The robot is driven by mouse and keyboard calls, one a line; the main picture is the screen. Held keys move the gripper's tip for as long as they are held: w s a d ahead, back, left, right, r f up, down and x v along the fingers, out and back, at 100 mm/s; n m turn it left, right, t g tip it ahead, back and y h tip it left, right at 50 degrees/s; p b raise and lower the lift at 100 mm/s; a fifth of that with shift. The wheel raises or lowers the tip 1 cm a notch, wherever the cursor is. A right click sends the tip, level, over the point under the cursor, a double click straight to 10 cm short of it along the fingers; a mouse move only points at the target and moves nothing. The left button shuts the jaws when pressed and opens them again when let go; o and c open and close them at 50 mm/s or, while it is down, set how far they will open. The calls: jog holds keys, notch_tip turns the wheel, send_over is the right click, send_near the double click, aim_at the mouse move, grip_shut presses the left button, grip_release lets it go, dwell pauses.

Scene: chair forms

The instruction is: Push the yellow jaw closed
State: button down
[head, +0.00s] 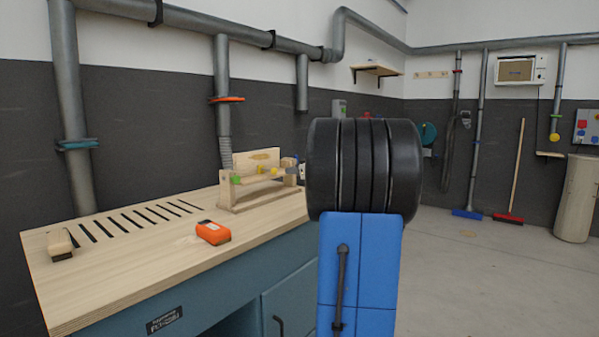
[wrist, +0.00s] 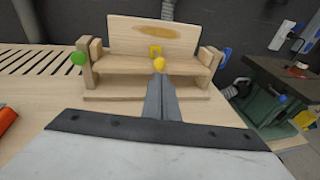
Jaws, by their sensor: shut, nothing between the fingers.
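A pale wooden form (head: 262,193) stands on the workbench, with a tall back board and a lower front board. In the wrist view, the wooden form (wrist: 128,69) carries a yellow knob (wrist: 159,64) near its middle, with a small yellow square piece (wrist: 155,50) just behind it. I cannot tell how far the yellow jaw stands open. A green knob (wrist: 78,58) sits at the left end and a blue knob (wrist: 228,52) at the right. My gripper (wrist: 160,79) is shut and empty, its tips just below the yellow knob; contact is unclear.
An orange device (head: 213,232) lies on the workbench (head: 130,262) in front of the form. A small wooden block (head: 60,244) and a slotted strip are further left. Open floor (head: 465,270) lies to the right, with brooms along the far wall.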

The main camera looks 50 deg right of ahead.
aim_at(275, 170)
jog(key=x, duration=0.7)
jog(key=shift+w+r, duration=0.15)
jog(key=shift+w, duration=0.3)
jog(key=shift+a+r, duration=0.1)
jog(key=shift+r, duration=0.05)
jog(key=shift+w, duration=0.1)
